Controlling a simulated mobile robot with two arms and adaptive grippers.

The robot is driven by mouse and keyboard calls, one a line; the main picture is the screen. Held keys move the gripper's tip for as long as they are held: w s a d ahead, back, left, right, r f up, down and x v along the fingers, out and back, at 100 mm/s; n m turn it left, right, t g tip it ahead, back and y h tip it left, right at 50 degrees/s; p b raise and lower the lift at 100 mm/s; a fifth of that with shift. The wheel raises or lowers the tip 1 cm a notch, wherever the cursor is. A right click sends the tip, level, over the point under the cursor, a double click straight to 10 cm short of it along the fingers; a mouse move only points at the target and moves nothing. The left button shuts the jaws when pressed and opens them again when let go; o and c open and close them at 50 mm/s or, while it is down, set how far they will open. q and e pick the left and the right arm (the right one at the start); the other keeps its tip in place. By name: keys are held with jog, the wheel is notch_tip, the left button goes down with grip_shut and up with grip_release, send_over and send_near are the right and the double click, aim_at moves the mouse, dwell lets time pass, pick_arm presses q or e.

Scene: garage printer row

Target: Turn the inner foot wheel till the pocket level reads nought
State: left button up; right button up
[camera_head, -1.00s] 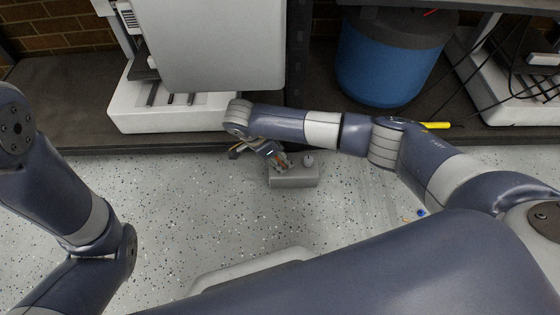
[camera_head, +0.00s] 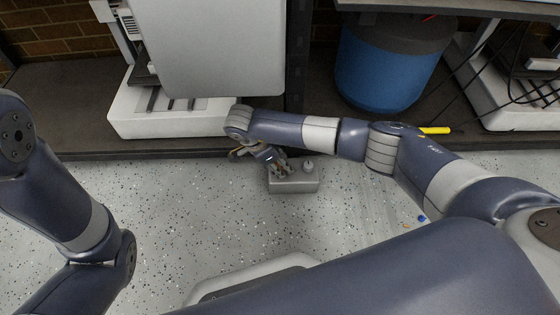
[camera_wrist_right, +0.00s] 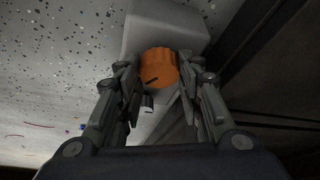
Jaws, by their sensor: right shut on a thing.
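A light grey block (camera_head: 294,183) sits on the speckled floor in front of the shelf in the head view. A small pale grey knob (camera_head: 308,165) stands on its top right. My right gripper (camera_head: 280,170) is at the block's top left, left of that knob. In the right wrist view an orange ridged wheel (camera_wrist_right: 158,67) with a dark mark sits on the grey block (camera_wrist_right: 165,22), between the fingers of my right gripper (camera_wrist_right: 155,80), which is shut on it. My left gripper is out of view. I cannot make out a pocket level or any reading.
A white printer (camera_head: 170,115) stands on the dark shelf (camera_head: 60,110) behind the block. A blue drum (camera_head: 385,70), a yellow object (camera_head: 434,131) and another white machine (camera_head: 500,95) are to the right. A tiny blue item (camera_head: 422,218) lies on the floor. The floor left of the block is clear.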

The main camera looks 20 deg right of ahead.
jog(key=shift+w+m+g+p, duration=0.1)
jog(key=shift+m+g+p, duration=0.7)
jog(key=shift+m, duration=1.6)
jog(key=o, duration=0.8)
jog(key=v, duration=0.7)
jog(key=shift+r, duration=0.3)
jog(key=shift+w, duration=0.1)
